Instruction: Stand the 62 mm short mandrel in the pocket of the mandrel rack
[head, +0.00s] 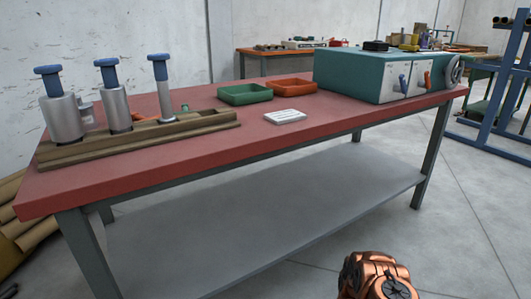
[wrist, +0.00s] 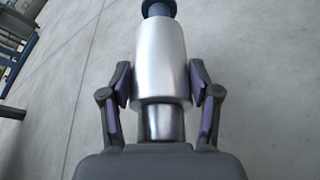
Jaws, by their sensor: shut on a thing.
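My gripper (wrist: 160,84) is shut on a silver mandrel (wrist: 161,58), with one dark finger pad on each side of its wide body. The mandrel has a narrower silver section towards the palm and a blue end (wrist: 159,8) at the far side, cut by the picture edge. The gripper and held mandrel are not in the head view. The wooden mandrel rack (head: 150,146) lies at the left of the red bench. Three silver mandrels with blue tops stand there: a wide one (head: 62,118), a middle one (head: 114,103) and a slim one (head: 163,98).
The red bench (head: 240,145) also carries a green tray (head: 245,95), an orange tray (head: 291,87), a white label plate (head: 285,117) and a teal machine (head: 350,75). A blue rack (head: 500,80) stands at right.

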